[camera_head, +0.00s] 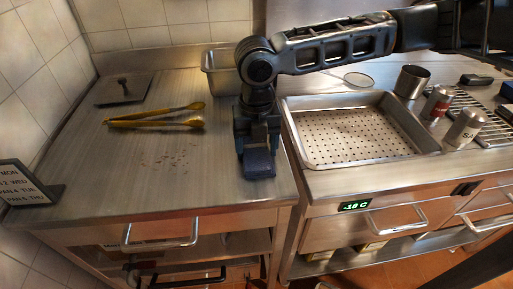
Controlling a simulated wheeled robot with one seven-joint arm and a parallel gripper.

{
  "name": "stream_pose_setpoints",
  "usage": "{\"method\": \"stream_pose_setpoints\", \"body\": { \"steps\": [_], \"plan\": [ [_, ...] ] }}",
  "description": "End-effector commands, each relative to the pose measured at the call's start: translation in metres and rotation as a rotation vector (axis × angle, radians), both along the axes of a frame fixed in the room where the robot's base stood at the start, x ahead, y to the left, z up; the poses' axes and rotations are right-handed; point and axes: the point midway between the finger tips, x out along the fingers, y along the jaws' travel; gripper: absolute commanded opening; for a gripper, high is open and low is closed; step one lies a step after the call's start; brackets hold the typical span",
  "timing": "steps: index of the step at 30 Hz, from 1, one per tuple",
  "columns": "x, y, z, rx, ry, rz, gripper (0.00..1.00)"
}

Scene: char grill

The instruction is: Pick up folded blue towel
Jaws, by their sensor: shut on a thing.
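The folded blue towel (259,164) is a small dark blue block near the front right of the steel counter. My gripper (257,143) reaches down onto it from above and is shut on it. The fingers and the far part of the towel are hard to make out, as gripper and towel are both dark. I cannot tell whether the towel touches the counter or is slightly above it.
At right are a perforated tray (311,164), a metal cup (411,82) and two shakers (437,104). A sign (27,184) stands at left. Scattered crumbs lie mid-counter.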

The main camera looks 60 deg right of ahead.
Motion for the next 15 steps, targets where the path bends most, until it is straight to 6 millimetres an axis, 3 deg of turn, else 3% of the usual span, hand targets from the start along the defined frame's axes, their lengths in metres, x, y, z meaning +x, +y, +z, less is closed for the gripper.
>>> {"method": "stream_pose_setpoints", "body": {
  "steps": [5, 10, 15],
  "plan": [
    [0.0, -0.001, 0.011, -0.002, -0.002, 0.0, 0.41],
    [0.0, -0.001, 0.039, -0.003, -0.003, 0.001, 0.41],
    [-0.007, -0.04, 0.061, -0.004, -0.002, -0.008, 0.41]
  ]
}}
